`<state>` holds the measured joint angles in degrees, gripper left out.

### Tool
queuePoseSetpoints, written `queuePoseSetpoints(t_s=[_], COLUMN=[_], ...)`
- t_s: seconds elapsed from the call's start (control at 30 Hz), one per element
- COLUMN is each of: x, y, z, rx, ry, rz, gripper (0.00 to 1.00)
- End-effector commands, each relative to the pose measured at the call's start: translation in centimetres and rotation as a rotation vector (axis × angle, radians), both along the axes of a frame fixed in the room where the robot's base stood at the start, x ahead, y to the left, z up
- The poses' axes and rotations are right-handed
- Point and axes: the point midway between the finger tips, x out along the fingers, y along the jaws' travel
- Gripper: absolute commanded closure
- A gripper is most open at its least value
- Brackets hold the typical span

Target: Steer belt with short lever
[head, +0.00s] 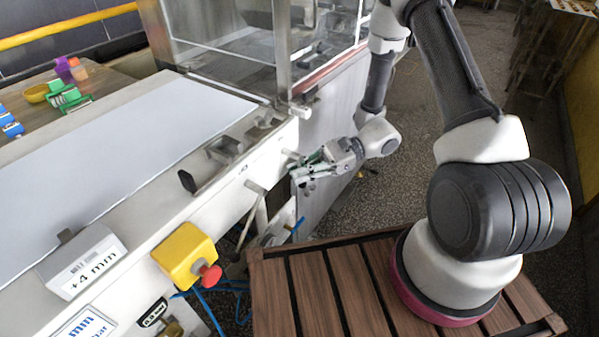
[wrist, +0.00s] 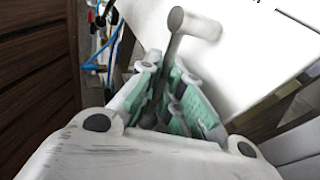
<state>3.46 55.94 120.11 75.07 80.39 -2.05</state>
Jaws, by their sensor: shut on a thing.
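The pale belt (head: 130,140) lies flat along the machine top. A short grey lever (wrist: 172,62) hangs from a round stub (wrist: 195,24) on the white machine side in the wrist view. My gripper (wrist: 160,108) is shut around the lever's lower part, its green-lined fingers on either side; the lever's lower tip is partly hidden between them.
A display (head: 82,262) reads "+4 mm". A yellow box with a red button (head: 209,276) sticks out near the front. Blue hoses (head: 205,305) run below. A glazed housing (head: 270,40) stands behind.

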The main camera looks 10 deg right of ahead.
Motion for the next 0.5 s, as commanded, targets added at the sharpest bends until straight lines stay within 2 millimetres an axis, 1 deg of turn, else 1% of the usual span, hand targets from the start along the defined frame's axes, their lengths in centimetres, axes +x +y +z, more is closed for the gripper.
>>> queuePoseSetpoints(t_s=[0.03,0.13,0.4,0.5], x=[0.01,0.01,0.0,0.1], y=[0.01,0.01,0.01,-0.31], z=[0.01,0.0,0.0,0.05], rx=[0.0,0.001,0.001,0.001], ry=[0.0,0.0,0.0,0.0], rz=[0.0,0.0,0.0,-0.001], gripper=[0.89,0.71,0.7,0.7])
